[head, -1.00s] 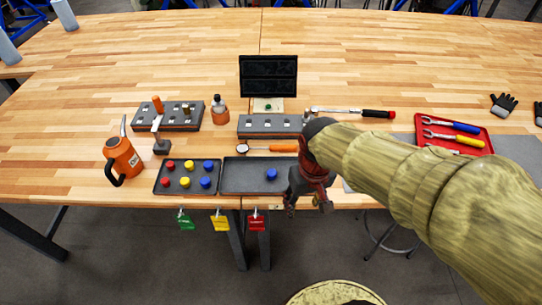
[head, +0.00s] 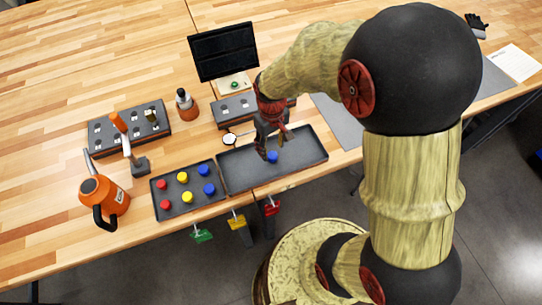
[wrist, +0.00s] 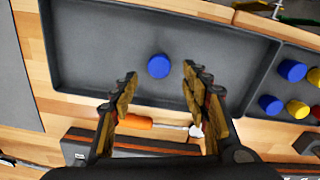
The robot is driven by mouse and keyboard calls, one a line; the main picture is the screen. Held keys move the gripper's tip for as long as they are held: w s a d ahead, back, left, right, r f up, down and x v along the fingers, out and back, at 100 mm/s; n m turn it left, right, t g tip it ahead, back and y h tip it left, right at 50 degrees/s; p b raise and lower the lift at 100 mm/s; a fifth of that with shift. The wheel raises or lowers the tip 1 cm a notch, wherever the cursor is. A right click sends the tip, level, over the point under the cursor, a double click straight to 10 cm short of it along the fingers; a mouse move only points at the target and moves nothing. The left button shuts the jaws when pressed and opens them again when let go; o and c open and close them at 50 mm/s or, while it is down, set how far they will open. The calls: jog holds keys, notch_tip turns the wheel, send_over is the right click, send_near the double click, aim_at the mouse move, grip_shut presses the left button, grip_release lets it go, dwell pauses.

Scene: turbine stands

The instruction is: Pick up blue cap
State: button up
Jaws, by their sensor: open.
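A single blue cap (head: 272,157) lies in the larger dark tray (head: 310,153). In the wrist view the blue cap (wrist: 158,66) shows just beyond and between my fingertips, with tray floor around it. My gripper (head: 270,150) is over that tray, pointing down, and is open and empty. In the wrist view its two fingers (wrist: 160,80) stand apart on either side of the cap's line. Two more blue caps (head: 206,179) lie in the smaller tray to the left. How high the fingertips are above the tray is hard to tell.
The smaller tray (head: 176,209) also holds red and yellow caps. An orange-handled tool (wrist: 135,121) lies beside the larger tray.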

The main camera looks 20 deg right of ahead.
aim_at(273, 155)
notch_tip(273, 155, down, 5)
jog(key=shift+s+d+f+b, duration=0.1)
jog(key=shift+s+d+b, duration=0.05)
jog(key=shift+b, duration=0.45)
jog(key=c, duration=0.9)
